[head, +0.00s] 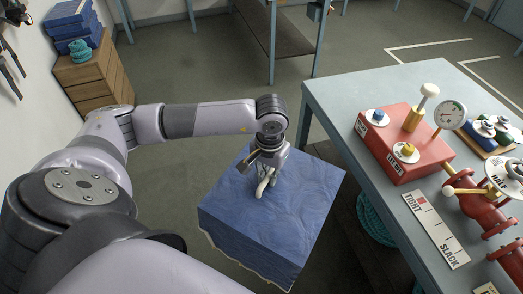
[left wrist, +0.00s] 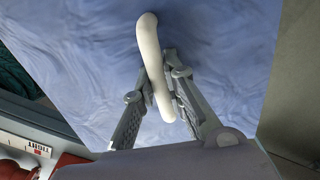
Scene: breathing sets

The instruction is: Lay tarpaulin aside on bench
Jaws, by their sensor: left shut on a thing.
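The blue tarpaulin (head: 275,222) has a boxy, draped shape beside the left side of the bench. It fills most of the left wrist view (left wrist: 225,55). A pale, curved grip (left wrist: 150,45) stands on its top. My left gripper (head: 266,178) points down over the tarpaulin, with its fingers shut on the pale grip in the left wrist view (left wrist: 157,85). What is under the tarpaulin is hidden, and I cannot tell whether it is raised. The grey-blue bench (head: 325,92) stands at the right. My right gripper is not in view.
The bench carries a red box (head: 390,155) with a gauge (head: 450,114), a tight/slack plate (head: 436,228) and red pipework (head: 480,215). A teal coil (head: 375,222) lies under it. A wooden drawer unit (head: 95,75) stands at the left wall. Bare floor lies behind the tarpaulin.

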